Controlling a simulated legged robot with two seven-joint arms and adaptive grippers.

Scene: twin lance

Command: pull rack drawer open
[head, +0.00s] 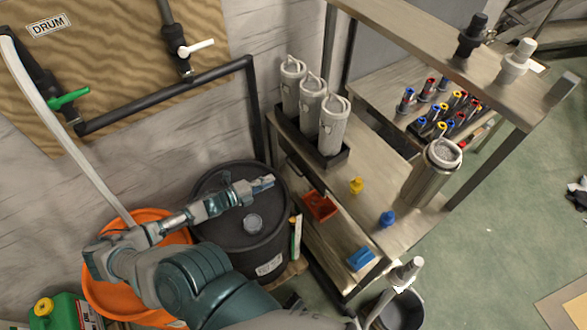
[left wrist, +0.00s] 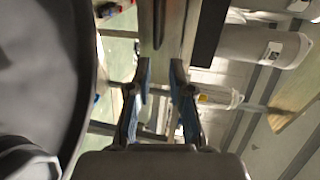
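The rack (head: 372,172) is a wooden-topped metal frame right of centre in the head view. Along its left side, a lower wooden surface (head: 325,238) holds a red-orange tray (head: 320,206) and a blue block (head: 361,259). I cannot tell whether this is the drawer or a shelf, and no handle is clear. My left gripper (head: 268,182) is above the black drum, left of the rack and near its side. In the left wrist view its two blue-tipped fingers (left wrist: 161,76) are apart, with a pale bar (left wrist: 165,30) beyond them. Contact cannot be told. My right gripper is not in view.
A black drum (head: 222,238) stands beside the rack, with an orange tub (head: 103,288) to its left. Several grey canisters (head: 332,126) stand in a black tray. A metal canister (head: 430,172) is at the rack's right. A dark bucket (head: 405,312) stands in front.

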